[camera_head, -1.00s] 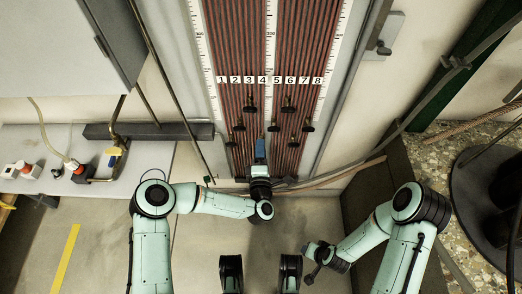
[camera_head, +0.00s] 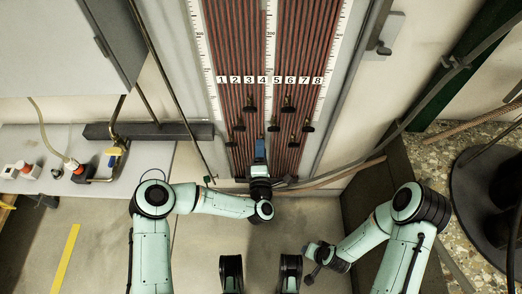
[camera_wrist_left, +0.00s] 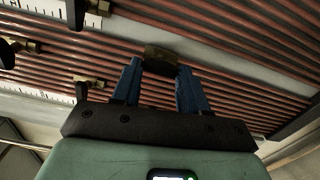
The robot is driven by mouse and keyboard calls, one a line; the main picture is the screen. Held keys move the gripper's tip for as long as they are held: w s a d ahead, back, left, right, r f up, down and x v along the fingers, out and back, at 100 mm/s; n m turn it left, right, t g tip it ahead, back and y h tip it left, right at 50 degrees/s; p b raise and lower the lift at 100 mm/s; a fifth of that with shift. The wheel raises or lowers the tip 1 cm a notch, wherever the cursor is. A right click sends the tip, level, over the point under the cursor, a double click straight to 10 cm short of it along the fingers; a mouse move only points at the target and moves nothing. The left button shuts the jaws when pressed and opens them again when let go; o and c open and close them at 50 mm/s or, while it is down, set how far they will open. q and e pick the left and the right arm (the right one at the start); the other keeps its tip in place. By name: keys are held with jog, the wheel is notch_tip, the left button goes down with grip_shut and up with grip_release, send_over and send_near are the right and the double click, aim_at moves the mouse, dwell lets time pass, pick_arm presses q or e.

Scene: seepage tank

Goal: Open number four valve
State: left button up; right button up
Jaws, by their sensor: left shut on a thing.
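The tube panel (camera_head: 232,40) has number labels 1 to 8, with the number 4 label (camera_head: 262,79) near the middle. My left gripper (camera_head: 260,147) reaches up to the lower panel, below the number 4 label. In the left wrist view its two blue fingers (camera_wrist_left: 160,80) are shut on a dark, brassy valve handle (camera_wrist_left: 160,54) at their tips. The gripper hides this valve in the head view; its place below label 4 fits the number four valve. My right gripper (camera_head: 314,262) is low and right, away from the panel; its jaws are too small to read.
Other black-handled valves, such as one to the left (camera_head: 250,106) and one to the right (camera_head: 274,128), sit close around the left gripper. A side table (camera_head: 140,160) with fittings stands at left. The floor below the panel is open.

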dwell(0.7)
pick_arm(q)
jog(key=o, duration=1)
jog(key=shift+o, duration=0.2)
jog(key=shift+s, duration=0.1)
jog(key=s+p, duration=0.2)
jog(key=s, duration=1.1)
jog(key=shift+s+p, duration=0.15)
jog(key=shift+p, duration=0.2)
pick_arm(e)
jog(key=shift+g, duration=0.3)
jog(key=r, duration=0.1)
jog(key=s+a+r, duration=0.1)
jog(key=a+r, duration=0.1)
jog(key=shift+s+r, duration=0.25)
jog(key=shift+s, duration=0.15)
pick_arm(q)
jog(key=shift+f, duration=0.1)
